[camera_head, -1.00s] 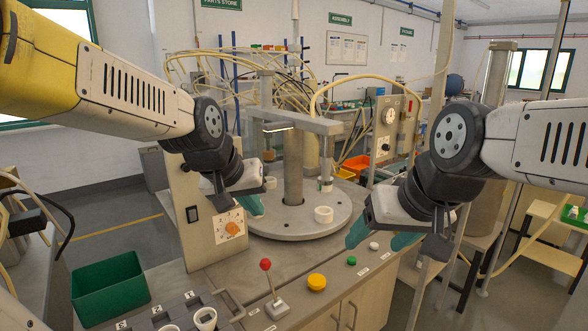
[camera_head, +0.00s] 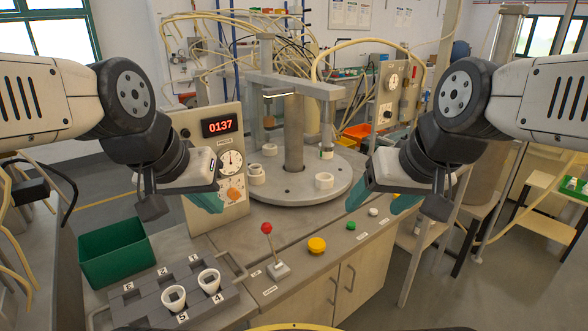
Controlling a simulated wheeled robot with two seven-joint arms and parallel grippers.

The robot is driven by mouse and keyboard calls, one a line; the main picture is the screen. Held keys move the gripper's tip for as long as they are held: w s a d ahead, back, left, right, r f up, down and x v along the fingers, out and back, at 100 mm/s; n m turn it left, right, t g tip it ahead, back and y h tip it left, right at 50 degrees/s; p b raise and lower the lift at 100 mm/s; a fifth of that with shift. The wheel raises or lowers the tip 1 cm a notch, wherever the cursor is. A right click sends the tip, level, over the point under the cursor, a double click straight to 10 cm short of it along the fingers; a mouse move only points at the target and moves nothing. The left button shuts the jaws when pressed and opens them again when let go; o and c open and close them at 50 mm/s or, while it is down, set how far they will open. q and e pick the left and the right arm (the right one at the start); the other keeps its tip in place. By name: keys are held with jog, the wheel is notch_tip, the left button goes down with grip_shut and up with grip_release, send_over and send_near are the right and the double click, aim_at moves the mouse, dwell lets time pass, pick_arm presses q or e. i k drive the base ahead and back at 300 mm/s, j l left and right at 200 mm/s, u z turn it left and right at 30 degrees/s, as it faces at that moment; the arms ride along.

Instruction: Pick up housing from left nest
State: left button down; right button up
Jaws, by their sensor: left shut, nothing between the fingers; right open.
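My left gripper (camera_head: 207,198) is shut and empty, in front of the panel and left of the turntable, apart from the left housing in the picture. My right gripper (camera_head: 404,200) is open and empty, right of the turntable. The seats under the housings are mostly hidden.
A grey numbered rack (camera_head: 153,290) holds two white cups (camera_head: 174,298). A green bin (camera_head: 115,252), red-knobbed lever (camera_head: 267,229) and yellow button (camera_head: 317,245) are nearby. A gantry (camera_head: 295,82) spans the turntable.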

aim_at(256, 173)
jog(key=i+l+u, duration=0.15)
jog(key=l, duration=0.35)
jog(key=l+u, duration=0.1)
jog(key=l, duration=0.45)
jog(key=i+l+u, duration=0.15)
jog(key=l, duration=0.35)
jog(key=i+j+u, duration=0.1)
jog(key=u, duration=0.8)
jog(key=i+u, duration=0.15)
jog(key=u, duration=0.3)
jog(key=i, duration=0.25)
